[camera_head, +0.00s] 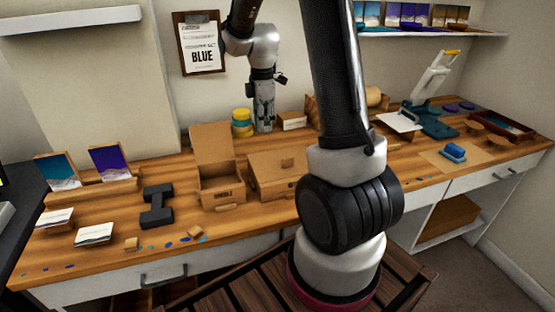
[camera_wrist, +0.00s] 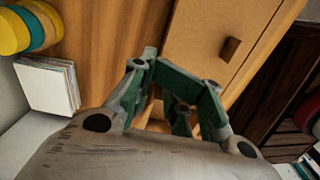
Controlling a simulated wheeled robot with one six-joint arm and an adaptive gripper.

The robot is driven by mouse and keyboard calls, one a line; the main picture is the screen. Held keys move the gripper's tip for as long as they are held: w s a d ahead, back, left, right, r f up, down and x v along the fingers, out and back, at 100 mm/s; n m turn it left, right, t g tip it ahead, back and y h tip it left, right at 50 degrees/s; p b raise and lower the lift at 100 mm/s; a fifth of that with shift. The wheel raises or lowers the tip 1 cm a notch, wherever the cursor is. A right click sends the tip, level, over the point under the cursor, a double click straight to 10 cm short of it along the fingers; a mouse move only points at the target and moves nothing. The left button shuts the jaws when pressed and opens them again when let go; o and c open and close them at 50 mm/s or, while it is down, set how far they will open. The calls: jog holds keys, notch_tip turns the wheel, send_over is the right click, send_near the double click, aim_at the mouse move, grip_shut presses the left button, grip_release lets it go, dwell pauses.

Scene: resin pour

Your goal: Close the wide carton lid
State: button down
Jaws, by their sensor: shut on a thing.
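The wide carton (camera_head: 287,188) is a tan cardboard box in the middle of the workbench. In the wrist view a broad tan carton panel (camera_wrist: 205,35) with a brown square tab fills the upper right. My gripper (camera_head: 264,128) points down behind the wide carton. In the wrist view my gripper (camera_wrist: 170,108) has its green-sided fingers close together; what lies between the tips is hidden by the fingers.
A smaller carton (camera_head: 222,190) with its lid (camera_head: 212,145) standing up is just left. A yellow and teal stack (camera_head: 241,124) and a white-fronted box (camera_head: 292,121) flank my gripper.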

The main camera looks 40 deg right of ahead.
notch_tip(320, 180, up, 9)
dwell(0.5)
dwell(0.8)
